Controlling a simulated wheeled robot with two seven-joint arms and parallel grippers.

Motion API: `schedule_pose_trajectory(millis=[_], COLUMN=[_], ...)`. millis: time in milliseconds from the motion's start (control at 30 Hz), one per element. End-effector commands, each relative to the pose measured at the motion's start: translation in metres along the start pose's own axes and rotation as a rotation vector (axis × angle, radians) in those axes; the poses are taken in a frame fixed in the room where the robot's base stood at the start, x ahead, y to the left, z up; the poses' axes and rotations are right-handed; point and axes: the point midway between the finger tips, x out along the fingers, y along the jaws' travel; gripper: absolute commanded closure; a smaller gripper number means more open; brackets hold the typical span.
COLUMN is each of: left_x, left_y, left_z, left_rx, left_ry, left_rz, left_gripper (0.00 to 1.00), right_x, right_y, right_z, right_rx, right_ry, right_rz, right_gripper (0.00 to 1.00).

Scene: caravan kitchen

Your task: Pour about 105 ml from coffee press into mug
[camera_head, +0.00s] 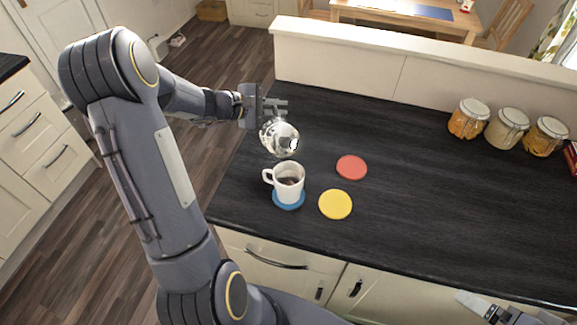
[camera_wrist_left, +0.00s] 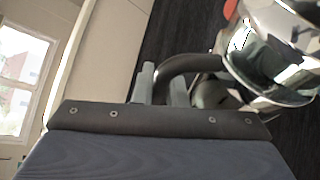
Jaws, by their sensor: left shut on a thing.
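The coffee press (camera_head: 281,138) is a shiny metal vessel, seen in the head view above the dark counter and just behind the mug. My left gripper (camera_head: 272,108) is shut on its dark handle; in the left wrist view the fingers (camera_wrist_left: 161,88) close around the handle beside the shiny body (camera_wrist_left: 270,50). The press looks tilted toward the mug. The white mug (camera_head: 289,186) stands upright on a blue coaster (camera_head: 289,203), its handle to the left, with dark liquid inside. I cannot make out a stream. My right gripper (camera_head: 506,316) shows partly at the bottom right edge; its fingertips are unclear.
A red coaster (camera_head: 351,167) and a yellow coaster (camera_head: 335,204) lie flat to the right of the mug. Several lidded jars (camera_head: 507,128) stand at the back right. A low cream wall (camera_head: 390,70) bounds the counter's back. The counter's middle right is clear.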

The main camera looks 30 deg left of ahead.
Motion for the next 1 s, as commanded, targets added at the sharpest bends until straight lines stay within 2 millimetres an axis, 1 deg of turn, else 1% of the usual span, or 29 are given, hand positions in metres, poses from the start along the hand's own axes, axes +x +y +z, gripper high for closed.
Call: schedule_pose_trajectory(millis=[300,1000], left_x=[0.008,0.008], left_y=[-0.007,-0.008], left_z=[-0.013,-0.014], left_rx=[-0.121,-0.125], left_ry=[-0.027,-0.029], left_rz=[-0.049,-0.050], left_gripper=[1.00,1.00], right_x=[-0.007,-0.007], right_y=[-0.003,-0.003], right_z=[-0.003,-0.003], right_rx=[0.000,0.000], right_ry=[-0.001,-0.001], right_rz=[0.000,0.000], right_gripper=[0.07,0.07])
